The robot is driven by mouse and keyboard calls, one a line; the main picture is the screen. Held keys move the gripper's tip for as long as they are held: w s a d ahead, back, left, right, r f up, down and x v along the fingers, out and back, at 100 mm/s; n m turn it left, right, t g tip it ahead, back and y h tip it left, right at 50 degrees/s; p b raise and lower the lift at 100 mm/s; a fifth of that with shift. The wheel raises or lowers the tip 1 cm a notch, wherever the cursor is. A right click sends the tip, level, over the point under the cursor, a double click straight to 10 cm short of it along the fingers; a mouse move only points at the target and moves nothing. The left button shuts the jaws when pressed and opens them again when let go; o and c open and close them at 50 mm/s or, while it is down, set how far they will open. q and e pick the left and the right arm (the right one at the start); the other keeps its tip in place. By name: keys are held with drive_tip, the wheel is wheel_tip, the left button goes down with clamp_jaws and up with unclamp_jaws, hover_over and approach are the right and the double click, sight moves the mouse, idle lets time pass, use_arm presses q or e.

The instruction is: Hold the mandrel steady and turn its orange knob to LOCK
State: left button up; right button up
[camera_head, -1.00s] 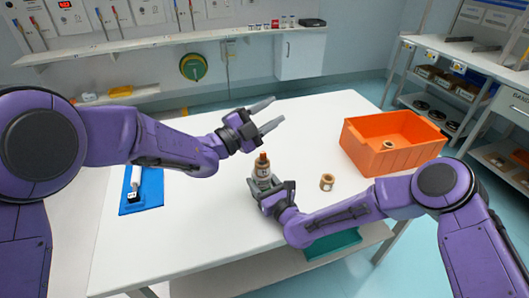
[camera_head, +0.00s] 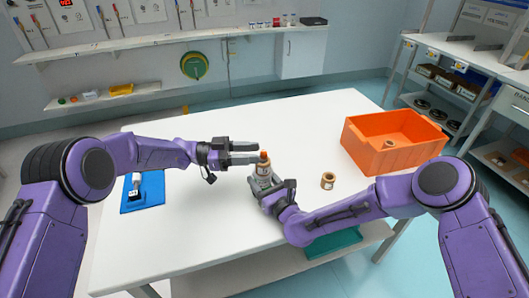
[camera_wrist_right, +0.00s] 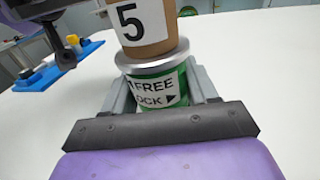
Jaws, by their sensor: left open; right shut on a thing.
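The mandrel stands upright on the white table. Its orange knob (camera_head: 264,155) shows at the top, above a brown core (camera_wrist_right: 143,25) marked "5". The green base (camera_wrist_right: 150,84) below a silver collar carries a label with "FREE" and "LOCK" and an arrow. My right gripper (camera_head: 263,182) is shut around the base; its fingers show on both sides in the right wrist view (camera_wrist_right: 163,95). My left gripper (camera_head: 257,153) is open, its fingers pointing right at the knob's height. I cannot tell whether they touch the knob. The knob is out of the right wrist view.
A loose brown core (camera_head: 328,180) stands right of the mandrel. An orange bin (camera_head: 375,160) with a core inside sits at the table's right. A blue tray (camera_head: 150,193) with a white-and-black item lies at the left. The table's back middle is clear.

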sight(263, 152)
use_arm(q)
drive_tip(key=d, duration=0.4)
drive_tip(key=shift+d, duration=0.1)
clamp_jaws()
drive_tip(key=shift+w+n+t+y, duration=0.1)
drive_tip(key=shift+n+t+y, duration=0.2)
drive_tip(key=shift+n+t, duration=0.95)
drive_tip(key=shift+n+t+y, duration=0.3)
drive_tip(key=shift+n+t, duration=0.45)
drive_tip(key=shift+t, duration=1)
unclamp_jaws()
drive_tip(key=v, duration=1.2)
